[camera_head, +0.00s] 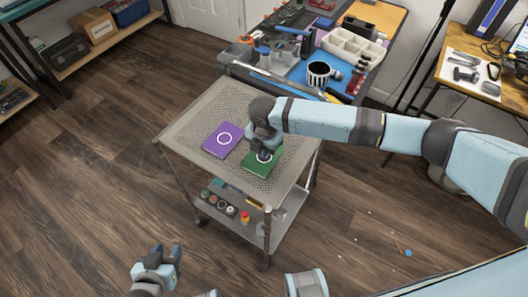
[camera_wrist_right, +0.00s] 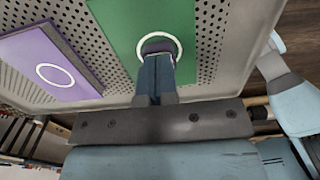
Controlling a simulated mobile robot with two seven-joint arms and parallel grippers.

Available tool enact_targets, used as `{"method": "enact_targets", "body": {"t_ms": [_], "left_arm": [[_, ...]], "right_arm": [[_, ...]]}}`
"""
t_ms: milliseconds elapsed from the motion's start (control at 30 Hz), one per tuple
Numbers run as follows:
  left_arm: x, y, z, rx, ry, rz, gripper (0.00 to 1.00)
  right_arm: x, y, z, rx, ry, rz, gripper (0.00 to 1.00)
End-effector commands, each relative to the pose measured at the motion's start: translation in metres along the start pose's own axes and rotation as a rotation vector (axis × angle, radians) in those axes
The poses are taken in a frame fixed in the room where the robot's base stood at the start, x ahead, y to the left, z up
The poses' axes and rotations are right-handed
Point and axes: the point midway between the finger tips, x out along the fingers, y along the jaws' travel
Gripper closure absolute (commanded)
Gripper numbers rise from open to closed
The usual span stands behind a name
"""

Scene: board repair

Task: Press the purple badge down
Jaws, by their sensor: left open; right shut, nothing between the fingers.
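The purple badge (camera_head: 223,140) is a flat square with a white ring, lying on the perforated top of the grey cart (camera_head: 190,118). It also shows at the left of the right wrist view (camera_wrist_right: 52,68). A green badge (camera_head: 250,165) with a white ring lies to its right. My right gripper (camera_head: 264,155) is shut and empty, its fingertips over the ring of the green badge (camera_wrist_right: 125,25). Whether the tips touch it I cannot tell. Fingers and arm hide part of the green badge. My left gripper (camera_head: 166,254) is open, low in front, away from the cart.
A cluttered workbench with a striped mug (camera_head: 318,73) and a white organizer tray (camera_head: 352,47) stands behind the cart. The cart's lower shelf holds several small items. A wooden desk (camera_head: 430,90) is at the right. The wood floor left of the cart is clear.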

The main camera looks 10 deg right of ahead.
Motion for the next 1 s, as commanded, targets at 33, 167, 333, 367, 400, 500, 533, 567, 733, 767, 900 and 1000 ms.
{"method": "enact_targets", "body": {"t_ms": [33, 167, 333, 367, 400, 500, 533, 567, 733, 767, 900, 1000], "left_arm": [[0.0, 0.001, -0.001, -0.002, 0.0, 0.0, 0.57], [0.0, 0.002, -0.001, -0.006, 0.002, 0.0, 0.57], [0.0, 0.003, -0.002, -0.01, 0.003, 0.0, 0.57], [0.001, 0.003, -0.002, -0.011, 0.002, 0.0, 0.57], [0.001, 0.003, -0.001, -0.012, 0.001, 0.001, 0.57], [-0.003, 0.003, -0.007, -0.011, 0.0, 0.0, 0.57], [-0.005, 0.004, -0.009, -0.009, 0.001, 0.0, 0.57], [-0.006, 0.004, -0.011, -0.007, 0.004, 0.0, 0.57], [-0.014, 0.002, -0.021, 0.013, 0.012, -0.002, 0.57], [-0.015, 0.001, -0.021, 0.017, 0.013, -0.003, 0.57], [-0.02, -0.001, -0.022, 0.035, 0.012, -0.004, 0.57], [-0.025, -0.001, -0.027, 0.042, 0.015, -0.005, 0.57]], "right_arm": [[0.001, 0.0, 0.0, 0.0, 0.0, 0.0, 1.0], [0.002, 0.0, 0.0, 0.0, 0.0, 0.0, 1.0], [0.003, -0.001, -0.001, 0.0, 0.001, -0.001, 1.0], [0.003, -0.001, -0.001, 0.0, 0.001, -0.001, 1.0], [0.003, -0.001, -0.001, 0.0, 0.001, -0.002, 1.0], [-0.004, -0.001, -0.001, 0.0, 0.001, -0.002, 1.0], [-0.006, -0.001, -0.001, 0.0, 0.001, -0.002, 1.0], [-0.009, -0.001, -0.001, 0.0, 0.001, -0.002, 1.0], [-0.024, -0.001, 0.0, 0.0, 0.001, -0.001, 1.0], [-0.026, 0.0, 0.0, 0.0, 0.001, -0.001, 1.0], [-0.038, 0.0, 0.0, 0.0, 0.001, -0.001, 1.0], [-0.046, 0.0, 0.0, 0.0, 0.001, -0.001, 1.0]]}}
